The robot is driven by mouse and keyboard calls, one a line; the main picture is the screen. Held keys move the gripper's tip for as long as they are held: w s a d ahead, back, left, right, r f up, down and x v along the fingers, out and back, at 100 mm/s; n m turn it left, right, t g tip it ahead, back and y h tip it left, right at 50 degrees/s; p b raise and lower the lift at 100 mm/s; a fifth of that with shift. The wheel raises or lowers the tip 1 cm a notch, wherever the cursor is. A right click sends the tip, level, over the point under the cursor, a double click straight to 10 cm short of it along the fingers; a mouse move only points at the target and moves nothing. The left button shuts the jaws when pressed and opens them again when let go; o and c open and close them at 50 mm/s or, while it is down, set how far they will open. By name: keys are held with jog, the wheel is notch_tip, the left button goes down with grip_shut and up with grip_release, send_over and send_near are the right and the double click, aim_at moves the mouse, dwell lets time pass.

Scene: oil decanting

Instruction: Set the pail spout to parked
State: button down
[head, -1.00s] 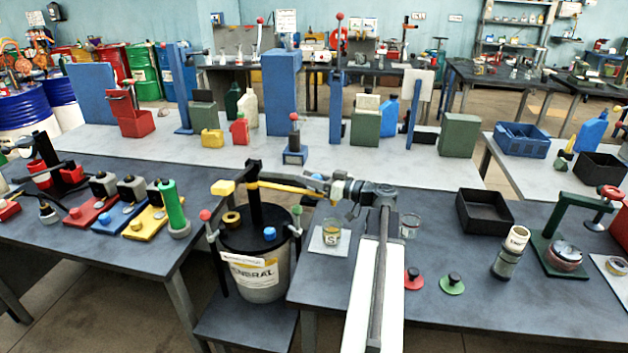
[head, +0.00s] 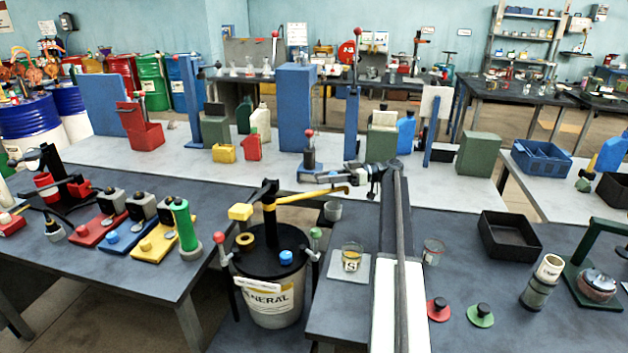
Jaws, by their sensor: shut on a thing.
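The pail (head: 275,298) is white with a label and a black lid, and stands low between two dark tables. A black pump post (head: 268,218) rises from the lid, with a yellow block (head: 240,212) at its left. The yellow pail spout (head: 310,194) reaches from the post to the right and slightly up in the picture, with a hooked outer end. My gripper (head: 352,178) is at that outer end and appears shut on the spout; the exact contact is small and partly hidden. No parked mark can be made out.
A glass of yellow liquid (head: 351,258) stands on a white card right of the pail. Another glass (head: 433,252), red (head: 438,309) and green (head: 480,315) discs and a black tray (head: 508,236) are farther right.

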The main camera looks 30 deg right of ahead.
jog(key=shift+w+d+g, duration=0.3)
jog(key=shift+w, duration=0.1)
jog(key=shift+w+a, duration=0.1)
jog(key=shift+a, duration=0.05)
jog(key=c, duration=1)
grip_release()
jog(key=shift+a, duration=0.1)
